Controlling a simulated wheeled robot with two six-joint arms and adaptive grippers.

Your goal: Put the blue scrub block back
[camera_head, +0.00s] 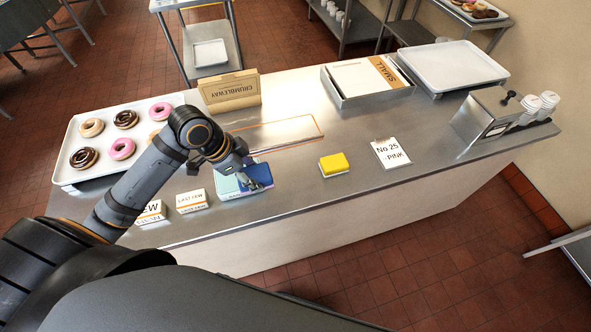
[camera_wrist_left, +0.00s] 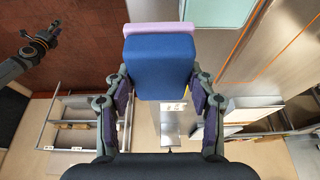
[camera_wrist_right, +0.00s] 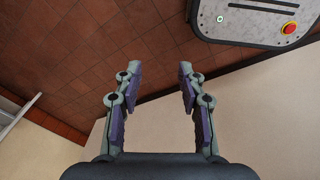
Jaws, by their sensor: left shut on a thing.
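The blue scrub block (camera_wrist_left: 158,68) is between the two fingers of my left gripper (camera_wrist_left: 158,85), which is shut on it. In the left wrist view a lilac strip (camera_wrist_left: 158,28) runs along its far end. In the head view the blue block (camera_head: 258,174) is at my left gripper (camera_head: 250,180), beside a mint-green block (camera_head: 227,187) near the counter's front edge. The gripper partly covers the block, so I cannot tell whether it touches the surface below. My right gripper (camera_wrist_right: 158,85) is open and empty, over the floor and the pale counter side.
A yellow block (camera_head: 334,164) and a "No 25 PINK" card (camera_head: 391,153) stand to the right. Small cards (camera_head: 192,201) and a donut tray (camera_head: 68,170) are on the left. A "CRUMBLEWAY" box (camera_head: 229,91) stands behind. The middle of the counter (camera_head: 350,125) is clear.

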